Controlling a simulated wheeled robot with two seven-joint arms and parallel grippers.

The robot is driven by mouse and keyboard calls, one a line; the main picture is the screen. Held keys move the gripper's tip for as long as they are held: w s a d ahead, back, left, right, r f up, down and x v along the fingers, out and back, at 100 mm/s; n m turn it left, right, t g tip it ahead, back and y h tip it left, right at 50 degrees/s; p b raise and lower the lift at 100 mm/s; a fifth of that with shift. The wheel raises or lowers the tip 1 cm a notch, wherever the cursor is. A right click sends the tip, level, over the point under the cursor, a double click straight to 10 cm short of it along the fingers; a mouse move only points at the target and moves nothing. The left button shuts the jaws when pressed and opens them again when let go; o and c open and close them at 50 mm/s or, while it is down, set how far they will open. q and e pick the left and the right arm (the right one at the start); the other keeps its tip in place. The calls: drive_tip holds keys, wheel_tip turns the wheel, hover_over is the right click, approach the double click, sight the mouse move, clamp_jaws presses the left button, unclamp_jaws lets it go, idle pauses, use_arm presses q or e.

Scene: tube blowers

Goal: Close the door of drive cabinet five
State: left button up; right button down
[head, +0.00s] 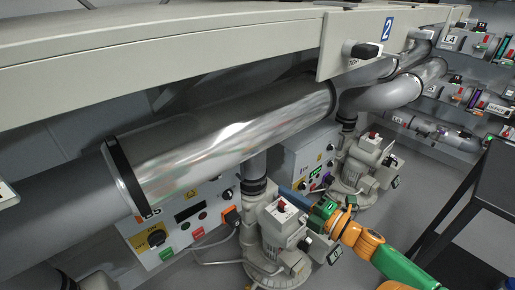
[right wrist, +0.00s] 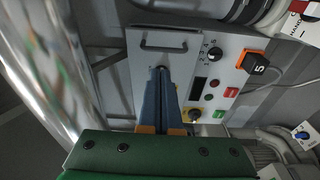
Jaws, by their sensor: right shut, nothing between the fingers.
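In the right wrist view a pale grey door panel (right wrist: 140,58) with a dark bar handle (right wrist: 164,46) stands beside a control face. An orange-framed black plug marked 5 (right wrist: 255,62) sits on that control face. My right gripper (right wrist: 161,70) is shut and empty, its blue fingers overlapping the panel just below the handle. I cannot tell whether the tips touch it, nor how far the door stands open. In the head view my right gripper (head: 284,191) reaches left behind the near blower. My left gripper is not in view.
Large silver pipes (head: 230,125) and a beige overhead beam (head: 180,40) cross above the cabinets. The near blower (head: 283,235) and far blower (head: 362,165) flank my right gripper. A dark table (head: 490,180) stands at the right; the floor before it is clear.

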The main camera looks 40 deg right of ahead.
use_arm(q)
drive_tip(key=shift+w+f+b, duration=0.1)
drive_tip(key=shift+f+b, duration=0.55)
drive_tip(key=shift+b, duration=0.35)
use_arm(e)
drive_tip(key=w+a, duration=0.3)
drive_tip(key=w, duration=0.9)
drive_tip(key=shift+w+r, duration=0.25)
drive_tip(key=shift+r, duration=0.05)
